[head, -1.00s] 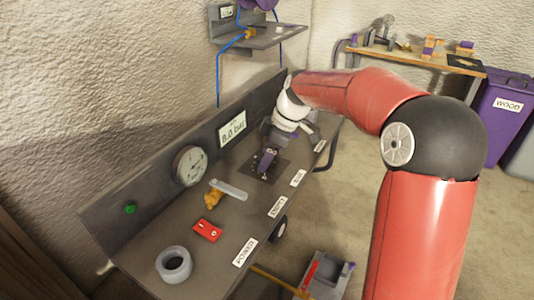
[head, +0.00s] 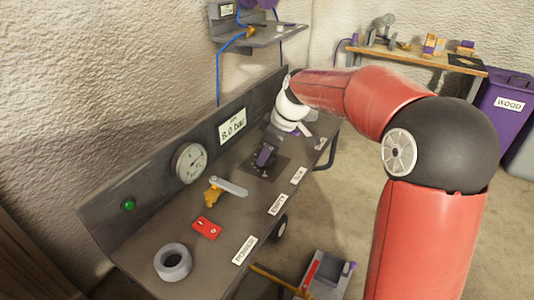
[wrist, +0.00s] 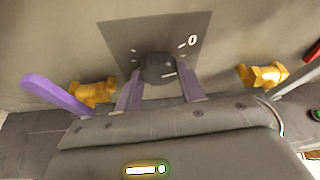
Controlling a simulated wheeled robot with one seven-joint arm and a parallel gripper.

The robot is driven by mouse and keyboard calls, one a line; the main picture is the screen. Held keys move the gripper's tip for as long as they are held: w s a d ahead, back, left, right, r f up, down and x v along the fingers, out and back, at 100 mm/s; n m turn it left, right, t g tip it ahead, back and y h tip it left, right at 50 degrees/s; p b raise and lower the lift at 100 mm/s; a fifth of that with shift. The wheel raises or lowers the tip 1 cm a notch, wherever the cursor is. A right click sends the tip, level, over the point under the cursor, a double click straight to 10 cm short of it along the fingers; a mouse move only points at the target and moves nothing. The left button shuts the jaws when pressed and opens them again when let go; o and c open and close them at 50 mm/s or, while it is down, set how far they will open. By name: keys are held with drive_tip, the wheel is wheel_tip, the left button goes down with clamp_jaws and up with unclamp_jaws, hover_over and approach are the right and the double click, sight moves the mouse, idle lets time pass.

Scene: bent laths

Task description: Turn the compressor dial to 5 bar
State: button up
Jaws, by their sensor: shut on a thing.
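The compressor dial is a dark round knob (wrist: 158,68) on a dark square plate (wrist: 125,38), with a pale mark on the knob and a white "0" on the plate at its right. In the wrist view my gripper's two purple fingers (wrist: 159,88) are on either side of the knob, shut on it. The display (head: 232,127) on the back panel reads 8.0 bar.
A round gauge (head: 189,163), a green button (head: 128,205), a yellow valve with a grey lever (head: 230,187), a red block (head: 207,228) and a grey ring (head: 173,263) are on the panel and console. Yellow fittings (wrist: 95,92) flank the fingers in the wrist view.

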drive_tip(key=m, duration=0.2)
drive_tip(key=m+t+b, duration=0.1)
drive_tip(key=shift+s+a+m+h, duration=0.1)
drive_tip(key=shift+s+m+h, duration=0.05)
drive_tip(key=shift+m+h, duration=0.2)
drive_tip(key=m+t+h, duration=0.1)
drive_tip(key=m, duration=0.2)
drive_tip(key=shift+a+m, duration=0.1)
drive_tip(key=shift+m, duration=0.25)
drive_tip(key=m+h, duration=0.1)
drive_tip(key=m, duration=0.2)
drive_tip(key=m+h+b, duration=0.1)
drive_tip(key=m, duration=0.2)
drive_tip(key=shift+a+t+h, duration=0.15)
drive_tip(key=shift+t+h, duration=0.1)
drive_tip(key=shift+t, duration=0.15)
drive_tip(key=m+h, duration=0.1)
drive_tip(key=m, duration=0.3)
drive_tip(key=shift+a, duration=0.1)
drive_tip(key=m+g+h, duration=0.1)
drive_tip(key=m, duration=0.2)
drive_tip(key=shift+m+h, duration=0.3)
drive_tip(key=m+g+h, duration=0.1)
drive_tip(key=m, duration=0.2)
drive_tip(key=shift+a, duration=0.1)
drive_tip(key=shift+m+g+p, duration=0.5)
drive_tip(key=shift+m+p, duration=0.1)
drive_tip(key=shift+m, duration=0.9)
